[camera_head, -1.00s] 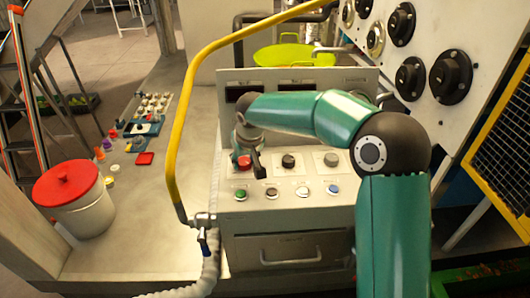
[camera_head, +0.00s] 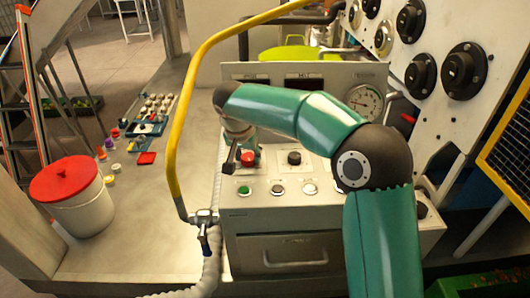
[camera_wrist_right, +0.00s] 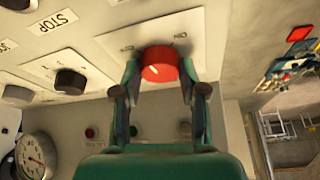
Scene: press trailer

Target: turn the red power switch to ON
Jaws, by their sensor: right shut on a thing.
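The red power switch (camera_wrist_right: 159,65) is a round knob with a white mark, on a pale plate of the grey control panel (camera_head: 322,206). It also shows in the head view (camera_head: 248,160), partly covered by my right gripper (camera_head: 241,157). In the right wrist view, the right gripper (camera_wrist_right: 159,82) has one finger on each side of the knob and is shut on it. The mark points towards the lower left in that view. Small labels stand beyond the knob; the right one resembles an inverted ON, the other is blurred. My left gripper is out of view.
A black knob (camera_head: 294,158) and several push buttons, including a green one (camera_head: 243,190), sit close by on the panel. A yellow rail (camera_head: 174,150) runs along its left side. A white bucket with a red lid (camera_head: 65,181) stands at the left.

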